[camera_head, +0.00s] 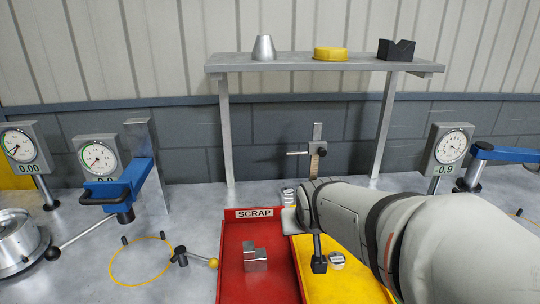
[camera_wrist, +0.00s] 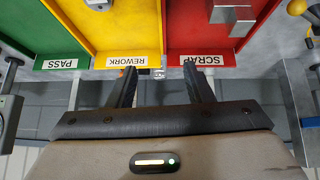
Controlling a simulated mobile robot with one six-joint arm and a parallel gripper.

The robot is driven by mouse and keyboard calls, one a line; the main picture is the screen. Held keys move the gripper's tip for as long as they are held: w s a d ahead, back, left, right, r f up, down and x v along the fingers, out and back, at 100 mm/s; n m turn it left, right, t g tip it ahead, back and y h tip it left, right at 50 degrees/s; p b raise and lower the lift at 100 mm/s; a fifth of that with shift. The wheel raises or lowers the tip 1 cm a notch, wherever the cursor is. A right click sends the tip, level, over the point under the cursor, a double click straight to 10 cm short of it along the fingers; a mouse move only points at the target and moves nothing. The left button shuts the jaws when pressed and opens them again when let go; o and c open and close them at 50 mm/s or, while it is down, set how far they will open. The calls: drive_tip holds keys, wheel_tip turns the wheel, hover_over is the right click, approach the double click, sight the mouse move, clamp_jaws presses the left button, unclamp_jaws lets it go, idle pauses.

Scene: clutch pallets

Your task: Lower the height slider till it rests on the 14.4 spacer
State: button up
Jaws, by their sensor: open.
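The height slider (camera_head: 316,149) appears to be the dark block with a side knob on the upright metal post, behind the trays in the head view. The lower part of its stand is hidden behind my arm. A small shiny stack (camera_head: 288,196) shows left of my wrist; I cannot tell whether it includes the 14.4 spacer. My gripper (camera_wrist: 160,86) is open, with its two dark fingers apart. A small shiny piece (camera_wrist: 158,73) shows between the fingertips in the wrist view, with no visible grip on it. In the head view my arm hides much of the gripper.
A red SCRAP tray (camera_head: 233,265) holds a stepped metal block (camera_head: 255,258). A yellow REWORK tray (camera_head: 345,290) lies beneath my arm, and a green PASS tray (camera_wrist: 62,50) is beside it. A shelf (camera_head: 290,63) stands over the slider. Dial gauges (camera_head: 98,157) stand left and right.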

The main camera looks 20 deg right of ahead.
drive_tip(key=w+d+t+h+b, duration=0.2)
drive_tip(key=w+d+t, duration=0.3)
drive_tip(key=w+d, duration=0.4)
drive_tip(key=t+b, duration=0.3)
drive_tip(key=t, duration=0.3)
approach(323, 153)
drive_tip(key=w, duration=0.1)
drive_tip(key=shift+m, duration=0.3)
drive_tip(key=p+x, duration=0.1)
drive_tip(key=x, duration=0.7)
drive_tip(key=shift+d+p, duration=0.1)
drive_tip(key=shift+p, duration=0.3)
clamp_jaws()
